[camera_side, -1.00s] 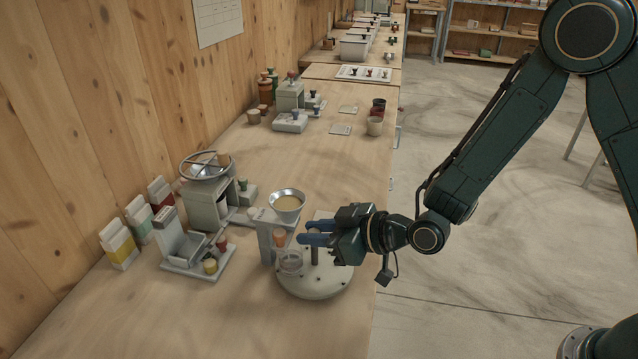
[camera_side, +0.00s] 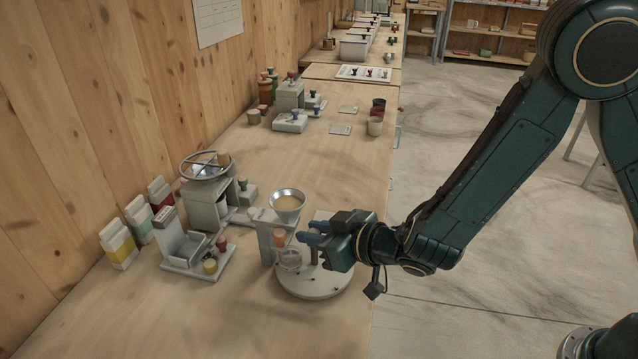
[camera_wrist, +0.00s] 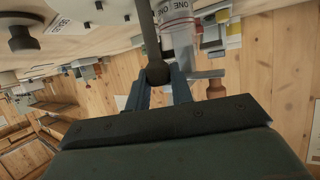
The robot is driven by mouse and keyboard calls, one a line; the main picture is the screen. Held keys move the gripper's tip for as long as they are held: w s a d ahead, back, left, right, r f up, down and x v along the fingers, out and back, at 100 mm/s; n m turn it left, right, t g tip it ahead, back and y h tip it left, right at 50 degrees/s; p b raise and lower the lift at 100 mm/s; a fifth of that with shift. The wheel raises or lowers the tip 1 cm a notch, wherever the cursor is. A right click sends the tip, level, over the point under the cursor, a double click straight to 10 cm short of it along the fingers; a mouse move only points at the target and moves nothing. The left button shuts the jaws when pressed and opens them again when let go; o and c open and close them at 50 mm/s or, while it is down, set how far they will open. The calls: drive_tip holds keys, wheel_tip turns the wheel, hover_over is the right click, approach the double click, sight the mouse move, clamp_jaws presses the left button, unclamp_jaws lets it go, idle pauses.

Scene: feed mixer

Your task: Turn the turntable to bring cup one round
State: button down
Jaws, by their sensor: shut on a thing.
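The turntable (camera_side: 318,288) is a pale round disc at the front edge of the bench, with a grey upright handle (camera_side: 315,256) rising from it. A clear cup (camera_side: 290,262) stands at its left side, below the funnel. In the wrist view the cup (camera_wrist: 175,12) carries the word ONE. My gripper (camera_side: 314,234) is at the top of the handle. In the wrist view my blue fingers (camera_wrist: 160,80) are shut on the dark round knob (camera_wrist: 157,70) at the handle's end. The cup is close beside the fingers.
A funnel (camera_side: 287,202) on a grey stand (camera_side: 266,236) rises just behind the cup. A tray unit (camera_side: 196,252) and a wheel-topped machine (camera_side: 206,195) stand to the left, with cartons (camera_side: 118,246) by the wall. The bench front left is clear.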

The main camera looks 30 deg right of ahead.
idle(0.7)
drive_tip(key=c, duration=1.2)
unclamp_jaws()
drive_tip(key=shift+c, duration=0.2)
drive_tip(key=v, duration=0.7)
drive_tip(key=shift+s, duration=0.25)
drive_tip(key=shift+r, duration=0.15)
